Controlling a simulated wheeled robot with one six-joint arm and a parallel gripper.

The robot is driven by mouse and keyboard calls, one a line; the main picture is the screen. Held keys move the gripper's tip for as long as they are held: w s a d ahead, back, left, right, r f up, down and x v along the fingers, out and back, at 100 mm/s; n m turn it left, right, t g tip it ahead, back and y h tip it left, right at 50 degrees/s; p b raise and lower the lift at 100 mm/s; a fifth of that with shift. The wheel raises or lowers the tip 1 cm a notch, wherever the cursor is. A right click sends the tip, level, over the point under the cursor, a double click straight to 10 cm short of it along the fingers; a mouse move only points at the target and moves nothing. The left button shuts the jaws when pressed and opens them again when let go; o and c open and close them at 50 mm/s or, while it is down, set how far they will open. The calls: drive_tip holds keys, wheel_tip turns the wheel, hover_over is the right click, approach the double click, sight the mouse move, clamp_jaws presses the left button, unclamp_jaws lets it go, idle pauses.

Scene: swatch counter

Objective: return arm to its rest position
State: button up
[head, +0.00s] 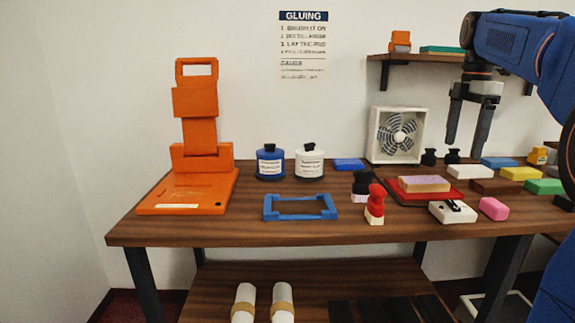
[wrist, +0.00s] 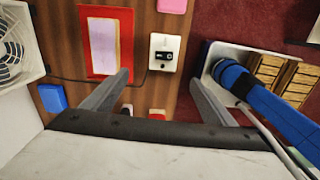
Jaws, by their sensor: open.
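My blue arm (head: 520,48) reaches in from the right edge in the head view. My gripper (head: 467,128) points down over the back right of the counter, with its two dark fingers apart and nothing between them. In the wrist view, my gripper (wrist: 160,95) also shows its two grey fingers spread, with the counter below. The fingertips look above the table, near two small black-topped items (head: 452,156) and the white block (head: 470,171).
The wooden counter (head: 240,228) holds an orange stand (head: 195,150), blue bottle (head: 270,162), white bottle (head: 309,162), blue frame (head: 299,207), fan (head: 397,135), red-handled stamp (head: 375,204), red tray (head: 424,189) and several coloured blocks. A wall shelf (head: 420,57) is behind my gripper.

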drive_tip(key=s+a+f+m+t, duration=0.2)
drive_tip(key=s+a+f+m, duration=0.7)
drive_tip(key=s, duration=0.5)
drive_tip(key=s+a+f+m+t, duration=0.1)
drive_tip(key=s+a+f+m, duration=0.2)
drive_tip(key=s+f, duration=0.4)
drive_tip(key=s+a+f+m+t, duration=0.1)
drive_tip(key=s+a+f+m, duration=0.2)
drive_tip(key=f, duration=1.1)
drive_tip(key=s+m, duration=0.2)
drive_tip(key=s, duration=0.3)
drive_tip(key=shift+s+a+m+t, duration=0.15)
drive_tip(key=shift+s+m+t, duration=0.15)
drive_tip(key=shift+m, duration=0.1)
